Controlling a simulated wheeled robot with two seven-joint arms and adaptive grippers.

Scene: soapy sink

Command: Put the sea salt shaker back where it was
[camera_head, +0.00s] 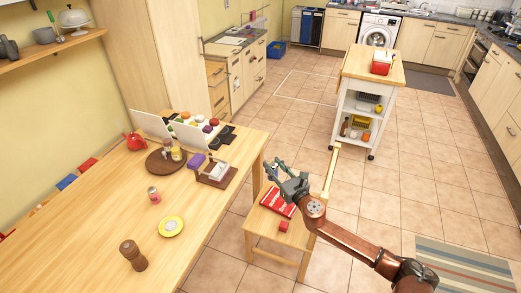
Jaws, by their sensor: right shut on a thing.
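I cannot tell for sure which thing is the sea salt shaker. A small red and pale container (153,195) stands on the table. A yellow-topped shaker (176,153) stands on a dark round board (158,166), with another small container (167,145) beside it. My left gripper is not in view.
The chair (268,220) bears a red packet (277,200) and a red box (284,226). A white trolley (364,105) stands behind.

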